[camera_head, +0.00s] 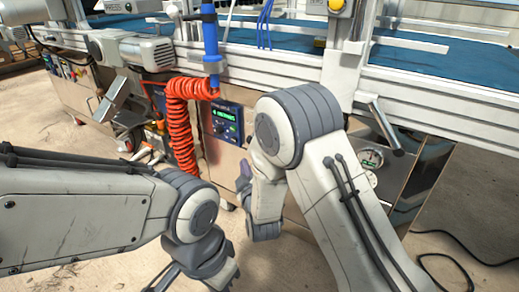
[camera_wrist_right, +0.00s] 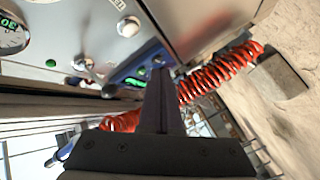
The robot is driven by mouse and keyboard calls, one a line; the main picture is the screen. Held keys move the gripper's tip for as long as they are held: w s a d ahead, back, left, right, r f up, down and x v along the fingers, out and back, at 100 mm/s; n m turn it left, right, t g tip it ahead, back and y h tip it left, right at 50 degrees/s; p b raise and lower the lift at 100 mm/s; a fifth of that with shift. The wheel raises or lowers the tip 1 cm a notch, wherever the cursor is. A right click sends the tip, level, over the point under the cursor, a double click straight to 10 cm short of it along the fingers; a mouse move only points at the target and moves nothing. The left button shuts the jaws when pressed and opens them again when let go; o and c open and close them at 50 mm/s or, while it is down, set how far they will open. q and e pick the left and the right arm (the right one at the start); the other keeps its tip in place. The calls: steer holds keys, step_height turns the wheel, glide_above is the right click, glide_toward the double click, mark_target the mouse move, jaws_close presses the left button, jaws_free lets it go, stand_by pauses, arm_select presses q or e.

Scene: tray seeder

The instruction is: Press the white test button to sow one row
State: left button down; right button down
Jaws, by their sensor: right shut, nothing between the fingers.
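The white test button (camera_wrist_right: 128,27) shows in the right wrist view as a round white knob on the metal panel, beside a partly cut-off label. In the head view I cannot make it out, and my right arm covers part of the panel. My right gripper (camera_wrist_right: 160,75) is shut and empty. Its dark fingertips appear below and right of the button in the wrist view, apart from it in the picture. In the head view the right gripper (camera_head: 243,178) is in front of the cabinet. My left gripper (camera_head: 168,279) is low at the bottom edge, its fingers partly cut off.
A blue control panel (camera_head: 225,121) with a green display is on the cabinet, near a coiled orange hose (camera_head: 180,125). A green button (camera_wrist_right: 50,63), a lever (camera_wrist_right: 88,68) and a gauge (camera_wrist_right: 12,32) lie left of my fingers. Black cable (camera_head: 455,258) lies on the floor.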

steer(key=shift+w+d, duration=0.85)
steer(key=shift+w, duration=0.3)
steer(key=shift+w+d, duration=0.8)
steer(key=shift+w, duration=0.3)
stand_by(0.3)
steer(key=shift+w+d, duration=0.25)
steer(key=shift+w, duration=0.1)
steer(key=shift+w+d, duration=0.3)
steer(key=shift+w, duration=0.1)
stand_by(0.8)
stand_by(0.3)
steer(key=shift+s+a, duration=0.55)
steer(key=shift+s, duration=0.2)
steer(key=shift+s+a, duration=0.75)
steer(key=shift+s, duration=0.3)
steer(key=shift+s+a, duration=0.75)
steer(key=shift+s, duration=0.25)
